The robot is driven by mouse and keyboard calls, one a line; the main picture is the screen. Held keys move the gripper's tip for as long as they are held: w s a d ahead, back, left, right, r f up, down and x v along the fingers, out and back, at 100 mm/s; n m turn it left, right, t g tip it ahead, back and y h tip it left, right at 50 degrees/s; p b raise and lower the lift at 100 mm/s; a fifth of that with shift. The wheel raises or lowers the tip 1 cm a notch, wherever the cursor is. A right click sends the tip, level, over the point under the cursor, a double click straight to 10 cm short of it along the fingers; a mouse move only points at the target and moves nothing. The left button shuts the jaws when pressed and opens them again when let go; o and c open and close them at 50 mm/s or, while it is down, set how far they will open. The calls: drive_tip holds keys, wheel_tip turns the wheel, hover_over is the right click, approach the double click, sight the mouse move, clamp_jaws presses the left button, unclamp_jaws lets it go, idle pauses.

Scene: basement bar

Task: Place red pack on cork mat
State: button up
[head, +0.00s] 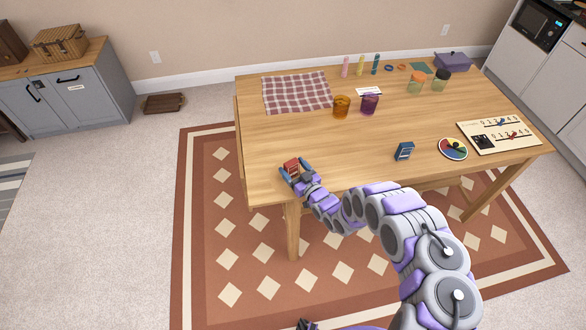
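The red pack (291,166) is at the front left corner of the wooden table (285,134), between the two blue fingers of my gripper (295,171). The fingers flank it closely on both sides. I cannot tell whether they press on it, or whether the pack stands on the tabletop or is just above it. I cannot make out a cork mat in this view.
A blue pack (404,151), a colourful disc (453,149) and a number board (500,134) lie to the right. Amber (341,106) and purple (369,104) glasses stand mid-table beside a checkered cloth (297,92).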

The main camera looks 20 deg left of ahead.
drive_tip(key=shift+o, duration=0.6)
drive_tip(key=shift+a, duration=0.1)
drive_tip(key=shift+s, duration=0.15)
drive_tip(key=shift+s+d, duration=0.2)
drive_tip(key=shift+d, duration=0.05)
drive_tip(key=p+v, duration=0.1)
drive_tip(key=v, duration=1)
drive_tip(key=shift+d, duration=0.1)
